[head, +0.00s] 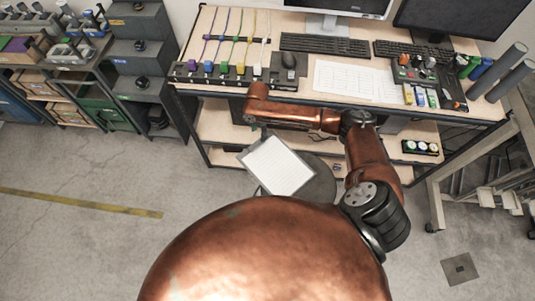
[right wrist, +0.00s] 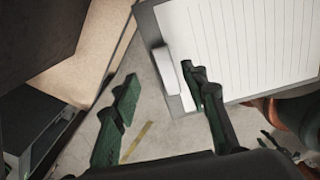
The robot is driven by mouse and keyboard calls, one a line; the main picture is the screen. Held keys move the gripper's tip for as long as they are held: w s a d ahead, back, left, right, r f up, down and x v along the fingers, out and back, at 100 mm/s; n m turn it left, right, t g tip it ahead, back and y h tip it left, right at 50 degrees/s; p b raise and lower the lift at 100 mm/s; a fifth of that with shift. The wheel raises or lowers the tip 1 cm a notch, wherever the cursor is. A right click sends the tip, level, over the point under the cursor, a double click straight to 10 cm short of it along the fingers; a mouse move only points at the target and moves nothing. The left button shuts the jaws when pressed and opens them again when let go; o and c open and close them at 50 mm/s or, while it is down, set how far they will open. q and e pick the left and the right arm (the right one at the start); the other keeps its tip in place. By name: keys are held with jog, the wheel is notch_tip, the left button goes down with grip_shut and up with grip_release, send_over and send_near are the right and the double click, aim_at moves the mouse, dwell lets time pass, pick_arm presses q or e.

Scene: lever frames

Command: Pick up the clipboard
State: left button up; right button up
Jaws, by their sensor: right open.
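The clipboard (head: 275,165), with a lined white sheet and a grey rim, lies tilted in the head view on a dark round stool seat (head: 322,187), its left part overhanging the seat. It fills the upper right of the right wrist view (right wrist: 250,45), where its pale clip (right wrist: 163,70) shows at the near left edge. My right gripper (right wrist: 163,84) is open and empty there. Its right finger overlaps the clipboard's edge beside the clip, and its left finger is over the floor; contact cannot be told. In the head view its fingers are mostly hidden. My left gripper is out of view.
A workbench (head: 215,22) with keyboards, monitors, papers and a tool tray (head: 430,85) stands behind the stool, with a lower shelf (head: 215,125) close to the clipboard. Dark cabinets (head: 140,55) stand at the left. Floor (head: 110,175) left of the stool is clear.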

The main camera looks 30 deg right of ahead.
aim_at(257, 144)
jog(key=shift+a+r+n, duration=0.1)
jog(key=shift+a+n, duration=0.2)
jog(key=shift+a, duration=0.45)
jog(key=shift+s+f, duration=0.2)
jog(key=shift+f, duration=1.05)
jog(key=f, duration=0.4)
jog(key=shift+s+a+f+b, duration=0.2)
jog(key=shift+s+b, duration=0.05)
jog(key=shift+b, duration=0.05)
jog(key=shift+w+f, duration=0.1)
jog(key=c, duration=0.7)
grip_shut()
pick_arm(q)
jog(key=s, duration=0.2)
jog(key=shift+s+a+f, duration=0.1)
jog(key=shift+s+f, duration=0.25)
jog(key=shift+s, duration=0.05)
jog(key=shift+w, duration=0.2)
